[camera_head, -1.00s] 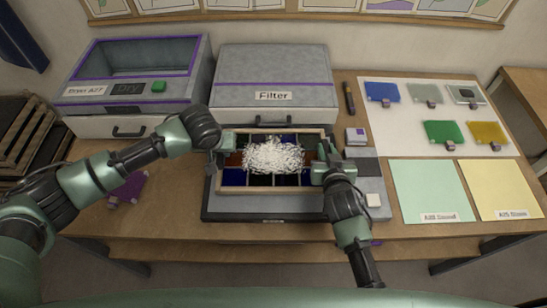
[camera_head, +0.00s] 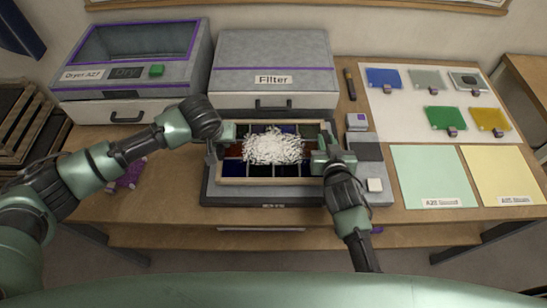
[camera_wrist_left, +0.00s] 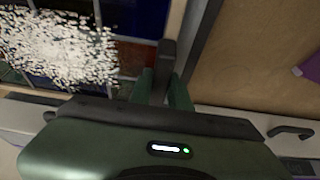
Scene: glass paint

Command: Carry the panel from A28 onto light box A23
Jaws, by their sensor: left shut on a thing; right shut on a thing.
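The panel is a pale wooden frame (camera_head: 270,182) around dark blue, red and green glass squares. A heap of white bits (camera_head: 273,146) covers its middle, also seen in the left wrist view (camera_wrist_left: 60,50). The panel lies over a flat grey box (camera_head: 225,196) with a dark rim; I cannot tell whether it touches it. My left gripper (camera_head: 225,133) is shut on the frame's left side. In the left wrist view its fingers (camera_wrist_left: 165,88) close around a dark upright piece (camera_wrist_left: 167,60) at the frame's edge. My right gripper (camera_head: 325,160) is shut on the right side.
A grey box labelled Filter (camera_head: 272,62) stands right behind the panel. A dryer (camera_head: 130,75) stands back left. A green mat (camera_head: 430,175) and a yellow mat (camera_head: 505,170) lie right. Coloured glass samples (camera_head: 445,118) lie on a white sheet. A purple piece (camera_head: 128,175) lies left.

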